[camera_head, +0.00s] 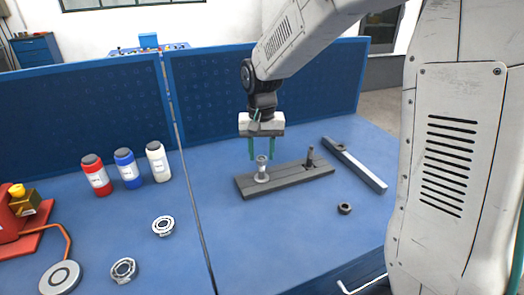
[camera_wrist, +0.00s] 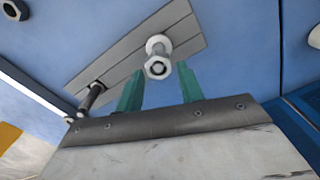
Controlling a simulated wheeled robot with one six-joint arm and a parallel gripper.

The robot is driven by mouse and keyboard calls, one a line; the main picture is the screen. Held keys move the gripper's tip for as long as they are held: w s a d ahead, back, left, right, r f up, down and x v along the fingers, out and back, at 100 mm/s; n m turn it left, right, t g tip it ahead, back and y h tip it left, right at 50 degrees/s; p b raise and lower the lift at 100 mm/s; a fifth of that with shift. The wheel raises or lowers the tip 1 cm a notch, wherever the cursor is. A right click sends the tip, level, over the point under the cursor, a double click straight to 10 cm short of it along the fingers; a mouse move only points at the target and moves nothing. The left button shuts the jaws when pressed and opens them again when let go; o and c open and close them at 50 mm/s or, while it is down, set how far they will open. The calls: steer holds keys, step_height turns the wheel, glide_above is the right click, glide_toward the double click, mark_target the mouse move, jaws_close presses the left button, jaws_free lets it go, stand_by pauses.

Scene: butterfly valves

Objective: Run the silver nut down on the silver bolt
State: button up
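The silver bolt (camera_head: 262,171) stands upright on a dark grey plate (camera_head: 287,182), with a wider ring at its foot. The silver nut (camera_head: 261,159) appears as a hexagon at the bolt's top end; it also shows in the wrist view (camera_wrist: 157,68), with the bolt's end inside its hole. My gripper (camera_head: 262,157) points down over the bolt. Its two green fingers are apart, with the nut in line between their tips in the wrist view. Visible gaps there show neither finger touching it. Whether the tips are level with the nut is hard to tell.
A dark bolt (camera_head: 310,156) stands on the plate's right part. A dark nut (camera_head: 345,208) lies on the blue table, and a grey bar (camera_head: 354,164) lies behind right. Red (camera_head: 97,175), blue (camera_head: 128,168) and white (camera_head: 158,161) bottles and round metal parts stand left.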

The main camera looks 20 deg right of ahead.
steer(key=c, duration=0.8)
steer(key=m, duration=0.4)
steer(key=shift+s, duration=0.1)
steer(key=m, duration=0.6)
steer(key=shift+s+d, duration=0.1)
steer(key=shift+s, duration=0.1)
steer(key=o, duration=0.7)
steer(key=shift+m, duration=0.7)
steer(key=o, duration=0.4)
